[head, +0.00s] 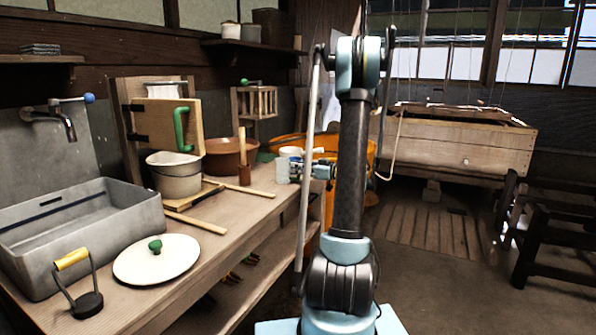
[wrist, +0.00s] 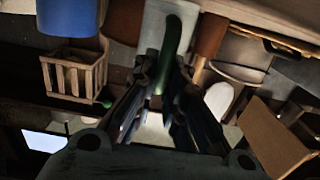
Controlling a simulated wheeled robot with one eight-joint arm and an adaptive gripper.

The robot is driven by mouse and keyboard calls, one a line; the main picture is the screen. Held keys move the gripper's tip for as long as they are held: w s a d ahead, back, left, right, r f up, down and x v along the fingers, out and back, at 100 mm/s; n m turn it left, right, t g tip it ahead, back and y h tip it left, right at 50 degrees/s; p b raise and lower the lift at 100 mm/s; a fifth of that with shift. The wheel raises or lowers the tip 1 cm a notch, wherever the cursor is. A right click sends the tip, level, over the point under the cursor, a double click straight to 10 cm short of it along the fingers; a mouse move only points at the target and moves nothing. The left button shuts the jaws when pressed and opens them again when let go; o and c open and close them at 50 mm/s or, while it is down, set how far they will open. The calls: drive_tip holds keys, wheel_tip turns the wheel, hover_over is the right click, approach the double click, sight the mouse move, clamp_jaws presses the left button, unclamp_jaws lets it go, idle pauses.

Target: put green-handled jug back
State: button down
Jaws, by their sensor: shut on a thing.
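The jug is a pale grey vessel (head: 283,171) near the right edge of the wooden counter, beside my gripper (head: 312,171). In the wrist view the jug (wrist: 154,25) is at the top middle, with its curved green handle (wrist: 171,42) between my fingers. My gripper (wrist: 158,100) is shut on this handle. The fingers hide the handle's lower part. I cannot tell whether the jug touches the counter.
The counter (head: 262,205) holds a wooden mallet (head: 244,172), a brown basin (head: 228,158), a pale bucket (head: 175,181) and a green-knobbed lid (head: 157,259). A small slatted wooden box (head: 255,102) is on the wall behind. An orange tub (head: 325,146) stands behind my arm.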

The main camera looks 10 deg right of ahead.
drive_tip(key=c, duration=1.7)
unclamp_jaws()
drive_tip(key=shift+o, duration=0.2)
drive_tip(key=shift+d, duration=0.1)
